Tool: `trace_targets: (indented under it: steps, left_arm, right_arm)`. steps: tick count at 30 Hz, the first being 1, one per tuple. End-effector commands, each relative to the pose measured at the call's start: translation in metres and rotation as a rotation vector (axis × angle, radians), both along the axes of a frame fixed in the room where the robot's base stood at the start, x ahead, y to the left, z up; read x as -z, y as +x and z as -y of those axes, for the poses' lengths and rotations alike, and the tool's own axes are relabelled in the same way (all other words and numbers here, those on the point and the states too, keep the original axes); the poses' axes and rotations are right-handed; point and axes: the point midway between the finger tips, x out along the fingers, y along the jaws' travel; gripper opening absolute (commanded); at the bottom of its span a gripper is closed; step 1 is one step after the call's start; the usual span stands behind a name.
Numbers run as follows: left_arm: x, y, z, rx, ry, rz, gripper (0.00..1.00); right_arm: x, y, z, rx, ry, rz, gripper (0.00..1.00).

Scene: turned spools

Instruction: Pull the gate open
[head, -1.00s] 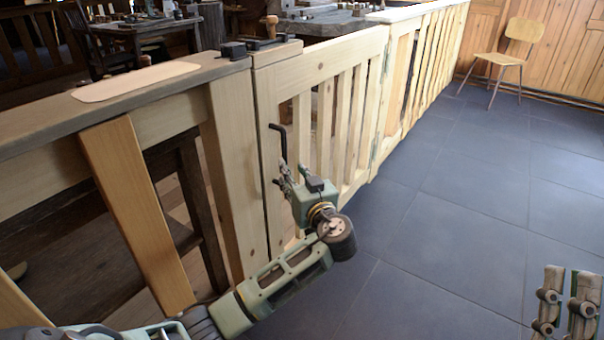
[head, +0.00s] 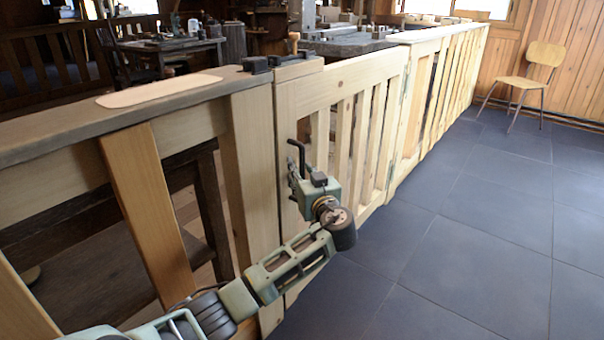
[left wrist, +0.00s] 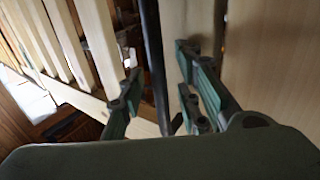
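The gate (head: 345,76) is pale wood with upright slats and stands in line with the fence, its left edge close beside the post (head: 252,170). A black bar handle (head: 297,152) stands upright on the gate's left stile, its bent top showing above my gripper. My left gripper (head: 301,183) is at the handle's lower part. In the left wrist view its fingers (left wrist: 158,100) are apart, with the black handle (left wrist: 152,50) running between them, nearer the left finger; I see no clear grip on it. My right gripper is out of view.
Dark latch pieces (head: 262,62) sit on top at the gate's left end. A fence with a grey-brown top rail (head: 60,132) is on the left. The dark tiled floor (head: 470,240) on this side is clear, with a wooden chair (head: 527,82) far right.

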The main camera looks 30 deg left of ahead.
Motion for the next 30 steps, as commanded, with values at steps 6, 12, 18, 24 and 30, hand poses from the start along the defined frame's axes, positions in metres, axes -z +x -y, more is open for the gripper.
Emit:
trace_targets:
  steps: [6, 12, 18, 24, 30]
  left_arm:
    - [0.0004, -0.0001, 0.0003, 0.000, -0.001, -0.001, 0.15]
    - [0.0005, -0.0002, 0.0004, 0.000, -0.001, -0.001, 0.00]
    - [0.0006, -0.0001, 0.0005, 0.000, 0.000, -0.001, 0.00]
    - [0.0007, -0.0002, 0.0006, 0.000, 0.000, -0.001, 0.00]
    - [0.0016, -0.0007, 0.0011, -0.005, -0.002, -0.001, 0.00]
  right_arm:
    - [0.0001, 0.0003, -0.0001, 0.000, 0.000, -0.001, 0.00]
    - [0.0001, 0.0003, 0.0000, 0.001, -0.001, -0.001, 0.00]
    - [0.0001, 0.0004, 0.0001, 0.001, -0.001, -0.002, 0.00]
    - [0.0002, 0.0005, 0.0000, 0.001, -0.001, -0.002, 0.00]
    - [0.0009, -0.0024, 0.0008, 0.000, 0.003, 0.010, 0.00]
